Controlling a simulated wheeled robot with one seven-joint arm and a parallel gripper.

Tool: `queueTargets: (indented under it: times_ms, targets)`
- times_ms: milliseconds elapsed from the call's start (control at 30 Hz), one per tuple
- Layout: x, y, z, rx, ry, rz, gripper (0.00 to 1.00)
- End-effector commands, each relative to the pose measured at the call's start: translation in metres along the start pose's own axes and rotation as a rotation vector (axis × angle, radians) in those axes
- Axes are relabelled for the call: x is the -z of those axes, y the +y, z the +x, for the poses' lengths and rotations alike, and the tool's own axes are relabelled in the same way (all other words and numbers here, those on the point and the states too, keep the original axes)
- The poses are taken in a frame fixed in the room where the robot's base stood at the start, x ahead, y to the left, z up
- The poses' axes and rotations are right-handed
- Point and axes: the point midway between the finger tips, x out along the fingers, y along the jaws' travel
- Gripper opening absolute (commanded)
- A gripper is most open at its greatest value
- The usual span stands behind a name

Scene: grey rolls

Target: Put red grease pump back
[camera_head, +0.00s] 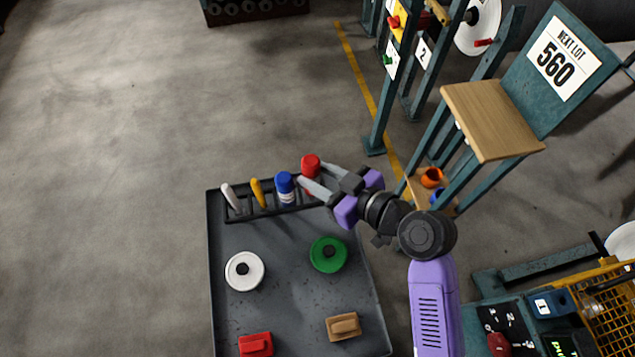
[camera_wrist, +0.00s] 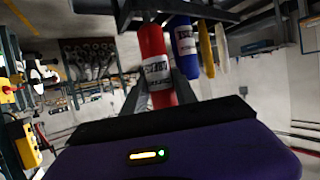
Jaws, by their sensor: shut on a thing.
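The red grease pump (camera_head: 310,163) is at the right end of the black rack (camera_head: 262,214) along the far edge of the grey cart top. My gripper (camera_head: 312,186) is shut on it, coming in from the right. In the wrist view the red grease pump (camera_wrist: 153,60) stands upright between my fingers, with a white label on its body. Its lower end is hidden behind my gripper in the head view, so I cannot tell how deep it sits in the rack.
A blue pump (camera_head: 285,186), a yellow tool (camera_head: 258,192) and a white tool (camera_head: 231,198) stand in the rack to the left. White (camera_head: 244,284) and green (camera_head: 328,268) rolls lie on the cart. A teal stand with a wooden shelf (camera_head: 490,118) is at right. The floor at left is clear.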

Motion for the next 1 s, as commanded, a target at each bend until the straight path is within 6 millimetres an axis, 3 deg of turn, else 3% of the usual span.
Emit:
queueTargets:
  times_ms: [300,700,733,767,1000]
  targets:
    - [-0.035,0.0,0.014,0.0,0.0,0.002,0.0]
    - [-0.039,0.0,0.016,0.0,0.001,0.001,0.0]
    - [-0.039,0.0,0.016,0.0,-0.002,0.002,0.38]
    - [-0.039,0.0,0.016,0.0,-0.002,0.002,0.43]
    - [-0.039,0.0,0.015,0.001,-0.002,0.002,0.43]
